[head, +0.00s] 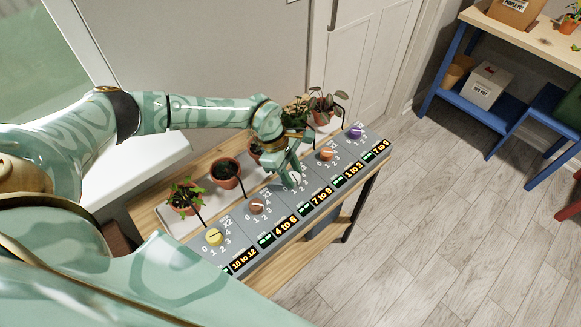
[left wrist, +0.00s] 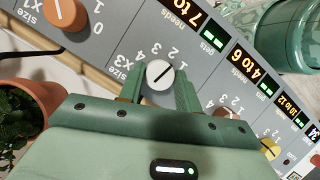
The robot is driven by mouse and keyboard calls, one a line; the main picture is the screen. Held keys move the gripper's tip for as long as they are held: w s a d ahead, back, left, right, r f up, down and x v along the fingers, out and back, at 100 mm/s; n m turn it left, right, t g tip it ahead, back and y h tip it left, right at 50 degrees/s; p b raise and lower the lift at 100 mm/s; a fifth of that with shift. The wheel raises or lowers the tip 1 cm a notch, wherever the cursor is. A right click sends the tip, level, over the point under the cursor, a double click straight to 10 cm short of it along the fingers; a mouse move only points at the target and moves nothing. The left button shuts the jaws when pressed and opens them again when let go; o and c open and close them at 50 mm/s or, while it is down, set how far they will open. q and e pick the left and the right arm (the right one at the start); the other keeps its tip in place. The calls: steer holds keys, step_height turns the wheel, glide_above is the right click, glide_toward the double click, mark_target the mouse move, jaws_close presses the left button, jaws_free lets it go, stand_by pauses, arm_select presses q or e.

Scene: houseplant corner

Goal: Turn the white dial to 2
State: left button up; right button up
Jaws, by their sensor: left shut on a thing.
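The white dial (left wrist: 160,75) sits on the grey panel and shows between the fingers of my left gripper (left wrist: 160,92) in the left wrist view. The fingers are shut on the dial's two sides. Its dark pointer line slants toward the upper right of that view, on the side of the printed numbers; I cannot tell exactly which number it meets. In the head view my left gripper (head: 292,180) reaches down to the middle of the panel, and the white dial (head: 296,178) is mostly hidden by it. My right gripper is not in view.
The grey panel (head: 240,226) also carries a yellow dial (head: 214,237), a brown dial (head: 256,208), an orange dial (head: 327,153) and a purple dial (head: 355,132), close on both sides. Lit displays line its front. Potted plants (head: 225,172) stand behind it. The floor (head: 430,230) is clear.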

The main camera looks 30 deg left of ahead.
arm_select(q)
steer(key=shift+r+n+t+p, duration=0.1)
steer(key=shift+n+t+p, duration=0.4)
steer(key=shift+n+p, duration=0.7)
steer(key=o, duration=1)
steer(key=shift+c, duration=0.2)
steer(key=p+v, duration=0.3)
steer(key=v, duration=1.3)
steer(key=shift+r, duration=0.1)
